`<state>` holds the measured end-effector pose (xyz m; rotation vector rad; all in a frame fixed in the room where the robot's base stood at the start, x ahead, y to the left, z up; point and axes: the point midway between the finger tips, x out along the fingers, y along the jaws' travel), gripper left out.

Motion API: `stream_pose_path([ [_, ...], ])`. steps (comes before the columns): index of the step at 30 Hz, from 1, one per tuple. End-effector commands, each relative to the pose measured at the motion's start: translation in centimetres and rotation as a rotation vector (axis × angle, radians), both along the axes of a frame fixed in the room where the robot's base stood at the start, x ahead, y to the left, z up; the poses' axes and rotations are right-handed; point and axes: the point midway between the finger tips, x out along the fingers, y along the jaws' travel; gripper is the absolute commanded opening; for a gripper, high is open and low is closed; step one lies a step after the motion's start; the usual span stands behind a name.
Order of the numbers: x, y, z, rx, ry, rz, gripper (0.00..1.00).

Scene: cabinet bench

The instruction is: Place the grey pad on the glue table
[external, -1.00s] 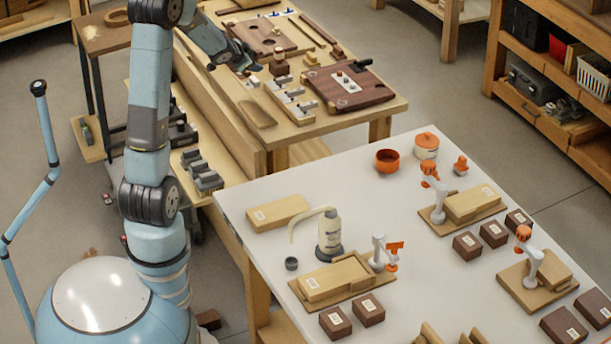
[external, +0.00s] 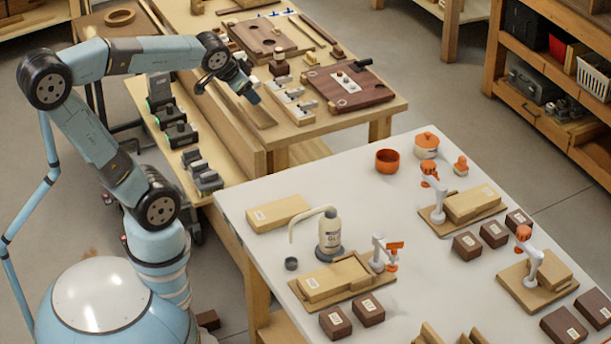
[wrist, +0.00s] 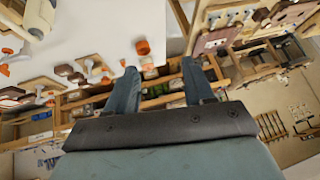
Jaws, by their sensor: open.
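The white-topped table (external: 380,180) at the front right bears a glue bottle (external: 329,232), so it appears to be the glue table. My gripper (external: 252,96) is above the wooden workbench (external: 330,122) behind it. In the wrist view, the two fingers of my gripper (wrist: 160,72) stand apart with nothing between them. I cannot single out the grey pad. Small grey pieces (external: 292,100) lie on a strip on the workbench near my gripper, too small to identify.
A dark wooden board (external: 350,88) lies right of my gripper. Grey blocks (external: 200,168) stand on the bench's left ledge. The white table also carries wooden blocks (external: 278,213), brown boxes (external: 335,322), an orange bowl (external: 387,161) and clamps; its middle is mostly clear.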

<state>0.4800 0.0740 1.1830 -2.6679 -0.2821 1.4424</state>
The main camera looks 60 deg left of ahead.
Motion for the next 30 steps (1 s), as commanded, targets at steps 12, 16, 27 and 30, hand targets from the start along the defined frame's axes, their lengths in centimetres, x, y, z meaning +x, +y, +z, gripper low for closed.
stream_pose_path([
  [12, -8.7, -7.3, -0.7, -0.173, 0.084, -0.108, 0.53],
  [16, -8.9, -7.5, -0.8, -0.179, 0.089, -0.112, 0.53],
  [27, -8.8, -7.4, -0.8, -0.181, 0.091, -0.106, 0.53],
  [30, -8.3, -7.2, -0.9, -0.195, 0.108, -0.083, 0.53],
])
